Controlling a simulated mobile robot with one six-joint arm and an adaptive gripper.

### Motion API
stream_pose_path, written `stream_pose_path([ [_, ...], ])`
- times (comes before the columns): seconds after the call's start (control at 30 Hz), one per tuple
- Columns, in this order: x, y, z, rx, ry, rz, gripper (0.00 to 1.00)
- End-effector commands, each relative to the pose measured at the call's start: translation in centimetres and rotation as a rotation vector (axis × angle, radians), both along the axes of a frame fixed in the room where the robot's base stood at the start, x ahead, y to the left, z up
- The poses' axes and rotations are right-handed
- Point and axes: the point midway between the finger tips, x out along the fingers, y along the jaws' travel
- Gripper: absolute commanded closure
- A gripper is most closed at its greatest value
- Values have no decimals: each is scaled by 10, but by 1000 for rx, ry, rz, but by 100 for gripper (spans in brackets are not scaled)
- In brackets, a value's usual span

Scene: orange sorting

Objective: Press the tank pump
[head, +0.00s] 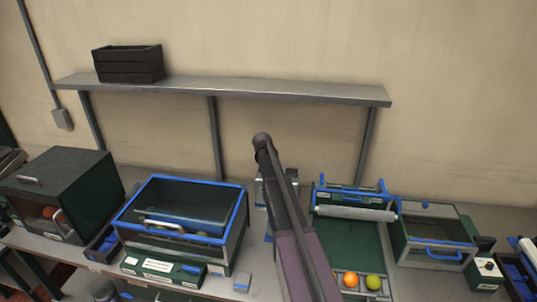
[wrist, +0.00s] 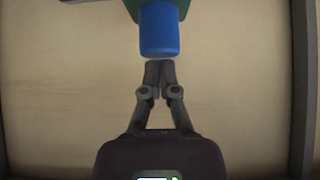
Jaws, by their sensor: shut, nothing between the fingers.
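In the wrist view my gripper (wrist: 158,67) is shut and empty, its two fingertips together. A blue cylinder (wrist: 159,30) under a green part (wrist: 130,8) is right in front of the fingertips. I cannot tell whether they touch, and the frames do not name this cylinder as the pump. In the head view a blue-rimmed tank (head: 122,222) with clear walls stands on the bench left of my arm, with round fruit inside. A green unit (head: 160,269) with a white label and a blue part sits at its front. My gripper is not clearly visible there.
A roller station (head: 355,213) with an orange (head: 350,279) and a green fruit (head: 373,282) stands right of my arm. A glass-fronted box (head: 432,239) is farther right. A dark cabinet (head: 62,190) is at the left. A wall shelf (head: 240,91) holds a black crate (head: 128,64).

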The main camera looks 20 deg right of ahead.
Motion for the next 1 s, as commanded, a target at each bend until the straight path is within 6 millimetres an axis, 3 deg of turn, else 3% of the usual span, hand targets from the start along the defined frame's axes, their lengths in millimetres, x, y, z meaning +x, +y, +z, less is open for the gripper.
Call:
stream_pose_path([
  [0.27, 0, 0, -2, 0, 0, 0, 100],
  [0.7, 0, 0, -34, 1, 1, 0, 100],
  [1.0, 0, 0, -37, 1, 3, -1, 100],
])
